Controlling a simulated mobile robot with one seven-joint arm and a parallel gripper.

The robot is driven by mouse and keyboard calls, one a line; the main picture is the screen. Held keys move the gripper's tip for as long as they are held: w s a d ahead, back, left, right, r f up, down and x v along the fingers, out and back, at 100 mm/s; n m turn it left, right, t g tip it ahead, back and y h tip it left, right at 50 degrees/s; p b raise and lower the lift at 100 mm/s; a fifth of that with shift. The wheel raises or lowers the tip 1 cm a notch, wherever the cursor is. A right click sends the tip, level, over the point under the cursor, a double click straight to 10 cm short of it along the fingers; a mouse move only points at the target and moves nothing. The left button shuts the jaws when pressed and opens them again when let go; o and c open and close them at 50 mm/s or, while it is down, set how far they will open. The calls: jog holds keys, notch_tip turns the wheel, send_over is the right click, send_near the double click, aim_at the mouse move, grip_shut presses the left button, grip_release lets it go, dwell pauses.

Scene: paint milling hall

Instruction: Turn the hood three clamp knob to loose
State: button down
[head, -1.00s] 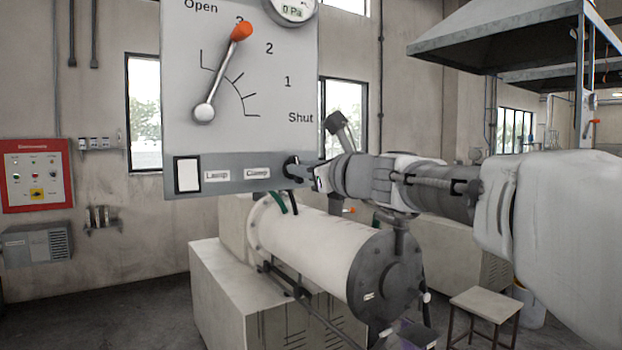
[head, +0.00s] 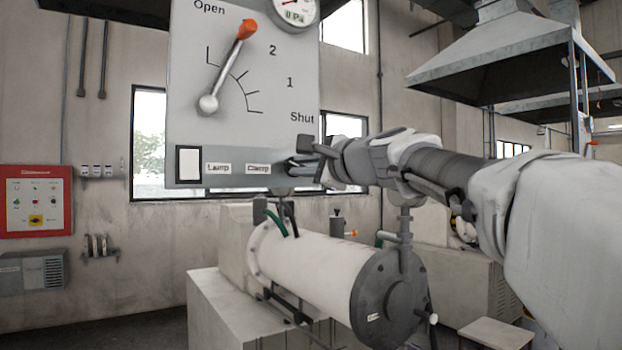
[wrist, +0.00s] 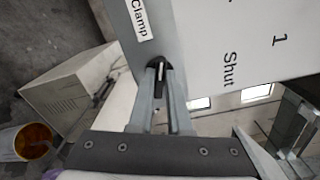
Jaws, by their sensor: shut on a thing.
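The hood control panel (head: 180,110) shows a grey strip along its bottom with "Lamp" and "Clamp" labels (head: 258,168). The clamp knob (wrist: 158,89) is small and black with a white pointer line. It sits beside the "Clamp" label in the wrist view. My gripper (wrist: 160,68) is shut on the knob, one finger on each side. In the head view my gripper (head: 293,170) reaches the strip's right end from the right and largely hides the knob. I see no loose or tight marking by it.
A lever with an orange grip (head: 247,28) stands above on the panel, between "Open" and 2. A white horizontal mill drum (head: 310,265) lies below my arm. A grey hood (head: 510,55) hangs at upper right. A bucket (wrist: 30,141) shows in the wrist view.

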jog(key=shift+f+n+b, duration=0.15)
jog(key=shift+n+b, duration=1.05)
jog(key=shift+n, duration=0.7)
jog(key=c, duration=0.9)
grip_release()
jog(key=shift+o, duration=0.2)
jog(key=shift+s, duration=0.1)
jog(key=b+v, duration=0.2)
jog(key=v, duration=1.5)
jog(key=shift+s+d, duration=0.1)
jog(key=shift+d, duration=0.05)
